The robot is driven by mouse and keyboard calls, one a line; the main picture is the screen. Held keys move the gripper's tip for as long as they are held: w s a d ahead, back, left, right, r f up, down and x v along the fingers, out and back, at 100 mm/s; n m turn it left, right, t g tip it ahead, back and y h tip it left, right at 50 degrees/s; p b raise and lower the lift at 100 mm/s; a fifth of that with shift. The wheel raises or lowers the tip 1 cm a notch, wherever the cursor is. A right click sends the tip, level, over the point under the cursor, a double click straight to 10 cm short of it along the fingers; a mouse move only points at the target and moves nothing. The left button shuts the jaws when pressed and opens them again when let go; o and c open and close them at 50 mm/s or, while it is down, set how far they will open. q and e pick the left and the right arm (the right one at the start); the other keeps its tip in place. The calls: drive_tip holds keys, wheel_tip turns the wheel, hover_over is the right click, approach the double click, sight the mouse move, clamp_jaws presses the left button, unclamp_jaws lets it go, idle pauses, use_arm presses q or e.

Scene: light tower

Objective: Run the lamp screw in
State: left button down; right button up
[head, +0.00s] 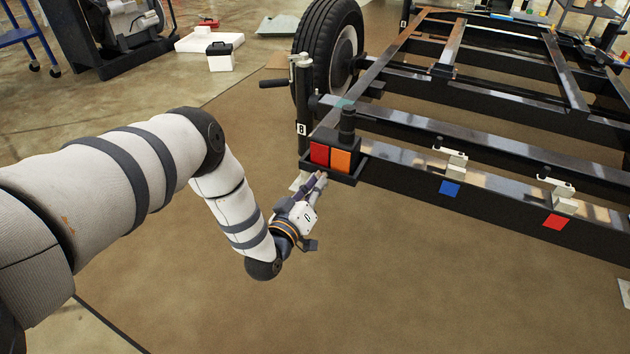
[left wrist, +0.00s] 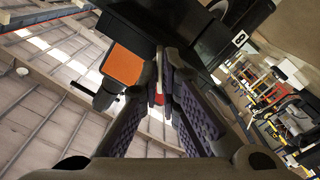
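The tail lamp (head: 331,157), with a red and an orange face, sits at the near left corner of the black chassis; its orange face (left wrist: 123,66) also shows in the left wrist view. My left gripper (head: 320,180) is at the lamp's lower edge, coming from below and the left. In the left wrist view its fingers (left wrist: 163,60) run close together toward the lamp's dark underside. A small pale and red patch shows between them; I cannot tell whether they grip it. I cannot make out the screw. My right gripper is out of view.
The chassis rail (head: 500,200) runs right from the lamp, with a blue square (head: 450,188), a red square (head: 555,221) and white brackets. A post (head: 304,105) and a tyre (head: 322,48) stand behind the lamp. The floor in front is clear.

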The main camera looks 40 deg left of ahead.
use_arm(q)
drive_tip(key=shift+s+f+n+b, duration=0.1)
drive_tip(key=shift+n+b, duration=0.3)
drive_tip(key=shift+n, duration=7.65)
drive_tip(key=shift+s+f+n+b, duration=0.1)
drive_tip(key=shift+n+b, duration=0.25)
drive_tip(key=shift+n, duration=7.7)
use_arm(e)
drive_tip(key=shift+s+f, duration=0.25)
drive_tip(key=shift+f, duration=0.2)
use_arm(q)
drive_tip(key=c, duration=1.8)
unclamp_jaws()
drive_tip(key=shift+w+r, duration=0.1)
drive_tip(key=shift+r, duration=0.05)
